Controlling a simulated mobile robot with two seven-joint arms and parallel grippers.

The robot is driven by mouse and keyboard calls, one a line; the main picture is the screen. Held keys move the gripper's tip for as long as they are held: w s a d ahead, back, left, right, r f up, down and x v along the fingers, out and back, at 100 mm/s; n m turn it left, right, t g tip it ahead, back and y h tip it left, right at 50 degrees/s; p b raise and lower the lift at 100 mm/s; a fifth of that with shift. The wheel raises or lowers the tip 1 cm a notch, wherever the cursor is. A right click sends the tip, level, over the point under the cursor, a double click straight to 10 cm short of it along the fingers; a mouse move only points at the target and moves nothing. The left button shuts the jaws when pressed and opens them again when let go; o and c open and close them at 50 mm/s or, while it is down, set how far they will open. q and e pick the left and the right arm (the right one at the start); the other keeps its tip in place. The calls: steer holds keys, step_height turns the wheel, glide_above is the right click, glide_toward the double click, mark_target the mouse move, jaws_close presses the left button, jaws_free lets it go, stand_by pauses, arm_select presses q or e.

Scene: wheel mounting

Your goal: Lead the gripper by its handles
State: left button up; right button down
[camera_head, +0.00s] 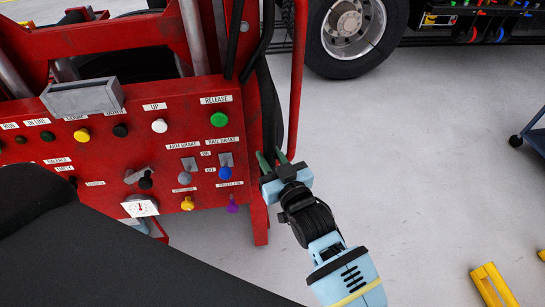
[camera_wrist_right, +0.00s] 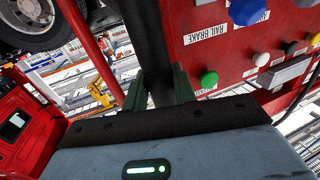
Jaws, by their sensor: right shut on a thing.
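The red machine (camera_head: 190,100) with handles and a control panel fills the left of the head view. A dark upright handle bar (camera_head: 267,105) runs down its right side, beside a thin red bar (camera_head: 298,80). My right gripper (camera_head: 272,157) is at the panel's right edge, its green fingers around the dark bar. In the right wrist view the dark bar (camera_wrist_right: 148,40) passes between both fingers (camera_wrist_right: 159,88), so the gripper is shut on it. My left gripper is not in view.
The panel has several buttons and knobs, including a green one (camera_head: 219,119) near my right gripper. A truck wheel (camera_head: 350,25) stands at the back. Yellow floor pieces (camera_head: 492,285) and a blue cart (camera_head: 535,130) are at right. The grey floor between is clear.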

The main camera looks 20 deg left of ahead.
steer(key=shift+a, duration=0.3)
steer(key=c, duration=1.3)
jaws_free()
steer(key=shift+c, duration=0.2)
steer(key=shift+o, duration=0.9)
steer(key=shift+a, duration=0.15)
steer(key=shift+s+d+f, duration=0.1)
steer(key=shift+s+d, duration=0.15)
steer(key=shift+d, duration=0.35)
steer(key=v, duration=0.6)
steer(key=shift+s+d, duration=0.15)
steer(key=shift+s, duration=0.2)
